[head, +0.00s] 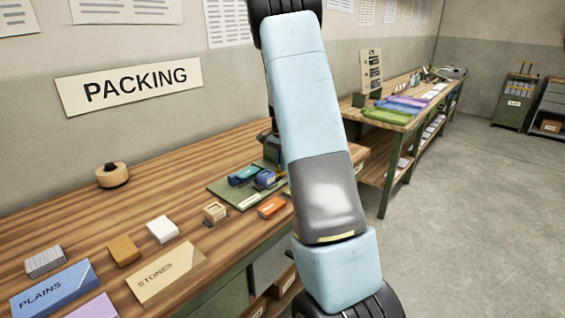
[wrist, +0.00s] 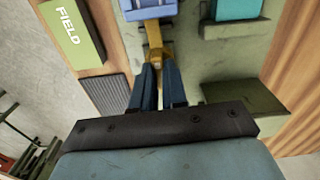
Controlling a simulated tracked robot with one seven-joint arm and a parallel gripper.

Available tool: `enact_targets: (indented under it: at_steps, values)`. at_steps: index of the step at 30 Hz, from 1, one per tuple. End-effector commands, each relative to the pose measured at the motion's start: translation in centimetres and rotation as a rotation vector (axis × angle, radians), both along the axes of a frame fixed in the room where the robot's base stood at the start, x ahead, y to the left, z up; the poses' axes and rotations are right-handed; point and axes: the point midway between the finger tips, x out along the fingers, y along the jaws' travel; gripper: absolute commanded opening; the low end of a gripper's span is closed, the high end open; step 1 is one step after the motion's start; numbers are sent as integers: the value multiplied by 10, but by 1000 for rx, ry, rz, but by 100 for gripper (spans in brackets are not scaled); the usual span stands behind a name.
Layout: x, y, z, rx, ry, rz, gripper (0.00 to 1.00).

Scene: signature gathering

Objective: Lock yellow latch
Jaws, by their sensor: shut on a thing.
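The yellow latch (wrist: 154,40) shows in the wrist view as a narrow bar running up from between my fingertips to a blue block (wrist: 150,9) at the top edge. My gripper (wrist: 158,72) has its two dark blue fingers close together at the latch's lower end, shut on it. The latch's gripped end is partly hidden by the fingers. In the head view my arm covers the gripper, and I cannot make out the latch. The blue block (head: 265,178) sits on a green board (head: 232,201) on the wooden bench.
A teal block (wrist: 237,9) stands right of the blue one. A dark green block (wrist: 245,97) lies right of my fingers. A FIELD plate (wrist: 72,30) and ribbed dark pad (wrist: 108,93) lie left. The bench (head: 60,222) holds several loose blocks and a STONES plate (head: 166,274).

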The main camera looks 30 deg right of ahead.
Motion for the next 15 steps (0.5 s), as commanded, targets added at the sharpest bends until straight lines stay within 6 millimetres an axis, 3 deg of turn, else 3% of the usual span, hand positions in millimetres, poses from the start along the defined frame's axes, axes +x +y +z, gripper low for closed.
enact_targets:
  at_steps: [15]
  values:
    - [3,3,1,2,-5,-63,0]
